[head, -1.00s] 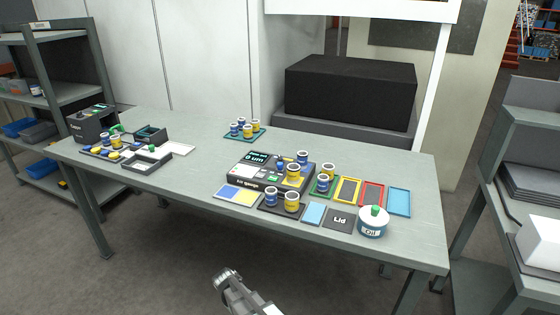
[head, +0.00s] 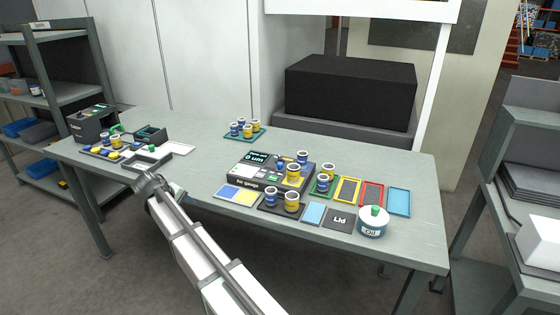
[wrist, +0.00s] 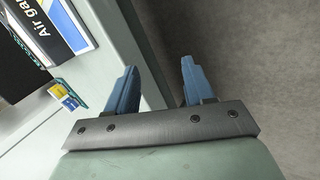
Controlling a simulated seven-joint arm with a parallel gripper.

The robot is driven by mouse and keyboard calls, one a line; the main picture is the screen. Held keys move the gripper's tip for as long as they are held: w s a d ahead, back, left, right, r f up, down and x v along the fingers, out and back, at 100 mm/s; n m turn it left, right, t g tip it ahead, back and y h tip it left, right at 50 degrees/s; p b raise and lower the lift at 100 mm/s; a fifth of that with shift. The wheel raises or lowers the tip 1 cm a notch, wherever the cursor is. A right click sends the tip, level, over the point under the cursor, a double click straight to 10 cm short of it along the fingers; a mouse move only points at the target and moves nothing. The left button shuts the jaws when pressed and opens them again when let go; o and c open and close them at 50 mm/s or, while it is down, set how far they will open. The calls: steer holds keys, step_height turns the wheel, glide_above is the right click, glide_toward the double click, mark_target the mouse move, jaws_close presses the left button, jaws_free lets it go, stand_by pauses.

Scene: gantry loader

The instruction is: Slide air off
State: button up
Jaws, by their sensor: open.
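My gripper (head: 147,182) is at the table's front edge on the left, near the dark open tray. In the wrist view its two blue fingers (wrist: 158,67) stand apart with nothing between them. The gauge unit (head: 243,180), a dark box with a "0 um" display, sits mid-table, right of my gripper. A panel lettered "Air ga" (wrist: 42,32) is cut off at the wrist view's upper left. A dark box with a green part (head: 90,126) stands at the far left. I cannot tell which part is the air slide.
Blue and yellow ring pieces (head: 240,129) stand on a teal plate behind. The open tray (head: 150,163) and several small parts lie at left. Coloured frames (head: 347,190) and an oil pot (head: 373,226) are at right. Bare tabletop (head: 200,160) lies between the groups.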

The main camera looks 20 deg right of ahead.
steer(key=w+a+r, duration=0.2)
steer(key=w+r, duration=0.2)
steer(key=r, duration=0.8)
step_height(320, 180, up, 9)
steer(key=m+g+y, duration=0.4)
steer(key=m+y, duration=0.2)
steer(key=m, duration=0.3)
glide_above(280, 163)
step_height(280, 163, down, 12)
steer(key=shift+f, duration=0.25)
steer(key=shift+c, duration=0.5)
jaws_close()
